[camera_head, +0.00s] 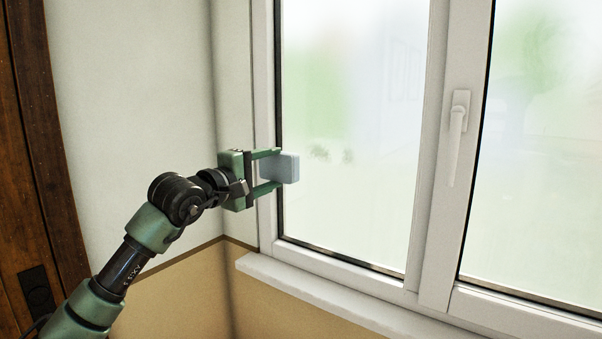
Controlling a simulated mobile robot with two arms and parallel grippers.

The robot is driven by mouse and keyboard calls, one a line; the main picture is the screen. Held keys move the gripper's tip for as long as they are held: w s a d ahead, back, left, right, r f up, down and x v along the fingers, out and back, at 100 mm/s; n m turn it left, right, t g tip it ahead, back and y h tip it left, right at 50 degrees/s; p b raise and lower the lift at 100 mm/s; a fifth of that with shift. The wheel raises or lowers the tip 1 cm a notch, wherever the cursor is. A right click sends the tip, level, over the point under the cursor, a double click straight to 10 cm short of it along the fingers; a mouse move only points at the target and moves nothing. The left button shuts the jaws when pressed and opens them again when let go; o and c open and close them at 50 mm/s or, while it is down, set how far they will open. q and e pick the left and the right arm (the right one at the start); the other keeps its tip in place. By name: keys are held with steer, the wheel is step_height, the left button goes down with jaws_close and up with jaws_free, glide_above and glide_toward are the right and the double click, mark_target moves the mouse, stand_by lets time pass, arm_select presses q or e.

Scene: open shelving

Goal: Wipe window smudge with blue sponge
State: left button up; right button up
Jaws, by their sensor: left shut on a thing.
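My left gripper (272,168) is shut on a pale blue sponge (287,167), with one green finger above and one below it. The sponge is in front of the left edge of the left window pane (345,210). I cannot tell whether it touches the glass. My right gripper is not in view.
The white window frame (431,170) divides the two panes. A handle (457,125) sticks out on the right sash. The sill (310,290) juts out below. A wooden door or panel (35,150) stands at the far left.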

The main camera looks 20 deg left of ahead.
arm_select(q)
steer(key=shift+w, duration=0.1)
steer(key=shift+w+d+r+p, duration=0.2)
steer(key=shift+w+r+p, duration=0.1)
steer(key=shift+w+p, duration=0.15)
steer(key=shift+w+d+r+p, duration=0.3)
steer(key=shift+w+p, duration=0.2)
steer(key=shift+w, duration=0.4)
steer(key=shift+w+d+r+p, duration=0.25)
steer(key=shift+w+p, duration=0.3)
steer(key=shift+w, duration=0.3)
steer(key=shift+w+d+r+p, duration=0.2)
steer(key=shift+w+d+p, duration=0.25)
steer(key=shift+w, duration=0.45)
steer(key=shift+p+x, duration=0.5)
steer(key=shift+x, duration=0.45)
steer(key=shift+a, duration=0.1)
